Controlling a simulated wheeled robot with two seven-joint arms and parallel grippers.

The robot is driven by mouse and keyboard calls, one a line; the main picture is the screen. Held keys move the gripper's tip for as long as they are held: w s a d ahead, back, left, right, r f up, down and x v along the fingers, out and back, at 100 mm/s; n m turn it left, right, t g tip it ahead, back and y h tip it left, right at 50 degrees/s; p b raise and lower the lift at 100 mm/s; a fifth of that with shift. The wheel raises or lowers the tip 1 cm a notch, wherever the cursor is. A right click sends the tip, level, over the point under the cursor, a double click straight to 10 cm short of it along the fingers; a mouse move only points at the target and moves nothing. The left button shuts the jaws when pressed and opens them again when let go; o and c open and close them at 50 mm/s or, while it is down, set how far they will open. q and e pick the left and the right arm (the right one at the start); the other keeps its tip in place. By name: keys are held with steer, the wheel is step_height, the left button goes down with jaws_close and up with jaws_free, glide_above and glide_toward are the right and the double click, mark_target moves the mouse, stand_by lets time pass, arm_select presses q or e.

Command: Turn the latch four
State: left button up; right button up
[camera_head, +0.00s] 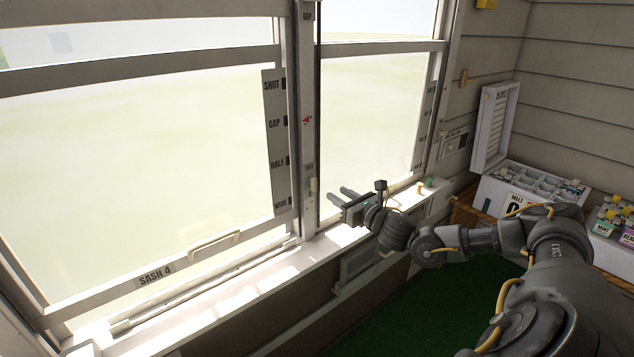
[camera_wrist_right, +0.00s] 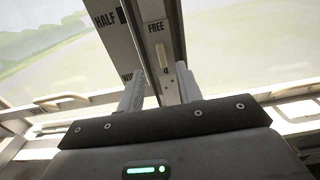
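Latch four looks to be the small cream lever (camera_head: 314,187) low on the white post between the two windows. In the right wrist view the lever (camera_wrist_right: 162,55) lies roughly along the post, between the word FREE and a small number 4. My right gripper (camera_head: 339,194) is in front of the post near the sill, just right of the lever. In the wrist view its two pale fingers (camera_wrist_right: 160,86) are apart with nothing between them, pointing toward the post below the lever. I see no contact. My left gripper is not in view.
The SASH 4 window (camera_head: 155,280) with its cream handle (camera_head: 214,247) is left of the post. A marked strip (camera_head: 275,145) reads SHUT, GAP, HALF. The sill (camera_head: 250,290) runs below. A white box (camera_head: 487,198) and colored bottles (camera_head: 607,215) stand at the right.

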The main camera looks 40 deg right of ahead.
mark_target(316, 180)
steer(key=w+p, duration=0.4)
steer(key=w, duration=0.5)
steer(key=shift+r, duration=0.15)
steer(key=shift+w+d+f, duration=0.1)
steer(key=shift+w+f, duration=0.1)
steer(key=shift+w, duration=0.7)
jaws_close()
